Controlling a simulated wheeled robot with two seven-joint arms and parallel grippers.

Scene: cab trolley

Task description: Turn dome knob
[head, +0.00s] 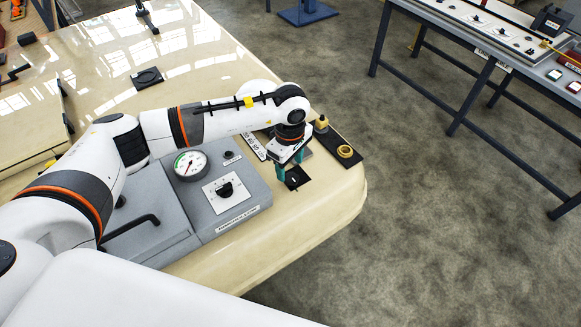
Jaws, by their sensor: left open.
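My left gripper (290,167) hangs over the right part of the cream tabletop, its two teal fingers apart and pointing down. Just below and beside the fingers is a small black square plate (297,180) with a small pale mark; the gripper partly hides this spot. I cannot tell whether the fingers touch anything there. No knob is clearly recognisable as the dome knob. A black knob (226,189) sits on a white dial plate of the grey console, left of the gripper. My right gripper is not in view.
The grey console (240,214) carries a round gauge (190,165) and stands close left of the gripper. A black plate with a brass ring (345,151) and a yellowish knob-like part (321,123) lie to the right. Another bench (480,45) stands beyond open floor.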

